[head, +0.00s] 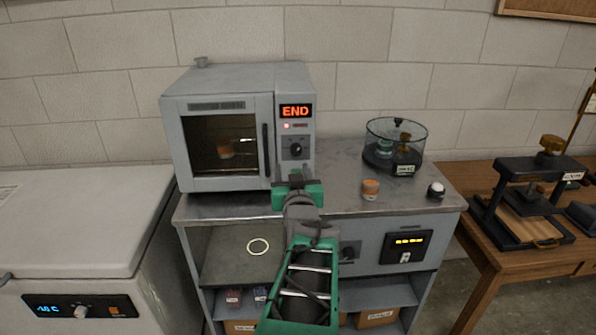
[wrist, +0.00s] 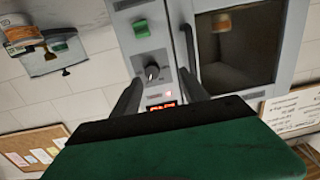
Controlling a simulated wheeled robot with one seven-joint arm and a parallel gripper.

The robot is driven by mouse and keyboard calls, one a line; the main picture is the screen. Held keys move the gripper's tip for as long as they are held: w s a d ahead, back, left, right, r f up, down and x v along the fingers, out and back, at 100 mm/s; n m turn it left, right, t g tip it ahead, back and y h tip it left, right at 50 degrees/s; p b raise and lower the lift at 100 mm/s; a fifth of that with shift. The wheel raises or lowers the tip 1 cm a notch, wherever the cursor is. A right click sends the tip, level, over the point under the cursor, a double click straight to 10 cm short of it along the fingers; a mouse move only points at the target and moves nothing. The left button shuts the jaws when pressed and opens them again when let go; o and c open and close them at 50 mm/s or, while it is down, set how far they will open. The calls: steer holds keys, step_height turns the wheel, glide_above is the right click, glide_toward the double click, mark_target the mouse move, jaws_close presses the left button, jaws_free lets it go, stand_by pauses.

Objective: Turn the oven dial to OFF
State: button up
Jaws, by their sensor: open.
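The oven (head: 225,78) is a grey box with a glass door (head: 222,145) that is shut. Its right-hand panel has a red display (head: 296,111) reading END, a lit red lamp and the dark oven dial (head: 296,149). The dial's pointer setting is too small to read. My gripper (head: 297,177) is open and empty, in front of the panel and just below the dial in the head view. In the wrist view, the dial (wrist: 151,72) shows between my two dark fingers (wrist: 160,77), nearer the left one. I cannot tell whether they touch it.
The oven's vertical door handle (head: 266,150) is close left of the panel. A green button (wrist: 141,28) sits on the panel near the dial. A glass desiccator (head: 395,146), an orange jar (head: 370,188) and a small white-topped object (head: 436,190) stand right on the metal bench (head: 335,205).

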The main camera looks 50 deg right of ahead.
mark_target(297, 153)
steer(key=shift+h, duration=0.4)
steer(key=x, duration=0.2)
steer(key=s+p+x, duration=0.1)
steer(key=x, duration=0.2)
steer(key=d+x, duration=0.1)
steer(key=x, duration=0.1)
steer(key=shift+w+d+r, duration=0.15)
steer(key=shift+d+r, duration=0.05)
steer(key=shift+d, duration=0.2)
steer(key=shift+c, duration=0.2)
jaws_close()
